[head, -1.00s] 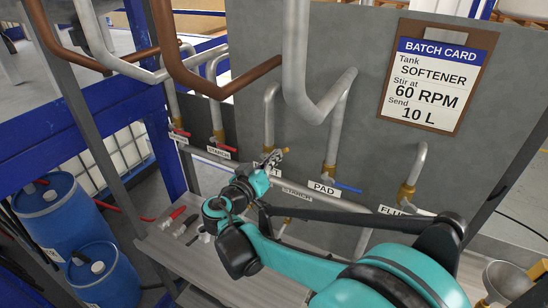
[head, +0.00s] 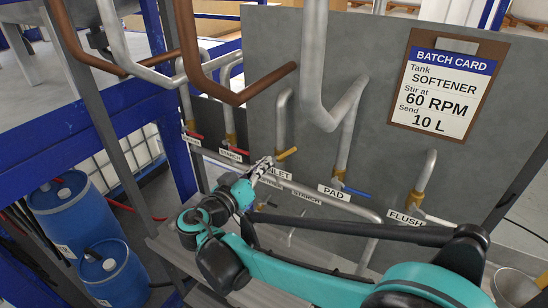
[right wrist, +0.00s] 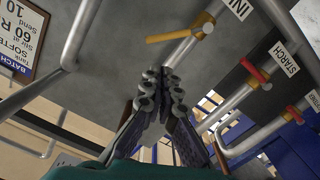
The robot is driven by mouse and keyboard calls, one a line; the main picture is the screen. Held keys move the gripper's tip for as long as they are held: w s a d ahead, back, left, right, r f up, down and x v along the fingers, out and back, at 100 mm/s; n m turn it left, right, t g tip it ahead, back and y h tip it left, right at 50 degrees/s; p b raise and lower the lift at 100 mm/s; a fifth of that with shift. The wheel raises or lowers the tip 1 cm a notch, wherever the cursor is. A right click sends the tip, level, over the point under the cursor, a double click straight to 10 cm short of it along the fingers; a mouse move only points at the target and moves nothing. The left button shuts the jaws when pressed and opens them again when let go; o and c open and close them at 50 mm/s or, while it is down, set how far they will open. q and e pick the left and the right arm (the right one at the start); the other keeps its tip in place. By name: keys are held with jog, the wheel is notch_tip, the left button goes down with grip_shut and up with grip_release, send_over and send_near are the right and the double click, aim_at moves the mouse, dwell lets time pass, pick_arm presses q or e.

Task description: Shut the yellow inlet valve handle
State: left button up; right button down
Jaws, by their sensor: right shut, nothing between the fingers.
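The yellow inlet valve handle (head: 287,153) sticks out to the right, at an angle across its pipe, above the partly covered INLET label (head: 280,174). In the right wrist view the yellow handle (right wrist: 170,37) points left from its brass valve body (right wrist: 203,26). My right gripper (head: 264,167) is shut and empty, just left of and below the handle in the head view. Its fingertips (right wrist: 161,80) also show in the right wrist view, below the handle with a visible gap in the picture. Contact cannot be told from the head view. My left gripper is out of view.
Pipes stand in front of the grey panel (head: 390,160). Blue drums (head: 82,215) stand at lower left.

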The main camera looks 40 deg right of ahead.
jog(key=w+a+r+g+y+p, duration=0.2)
jog(key=w+r+g+y+p, duration=0.2)
jog(key=w+r+g, duration=0.3)
jog(key=p, duration=0.1)
send_over(284, 155)
jog(key=w+a, duration=0.3)
notch_tip(284, 155, down, 5)
jog(key=s+f, duration=0.1)
jog(key=s+d+f, duration=0.1)
jog(key=shift+s+f+n+p, duration=0.2)
jog(key=shift+f+n+p, duration=0.1)
jog(key=shift+f, duration=0.05)
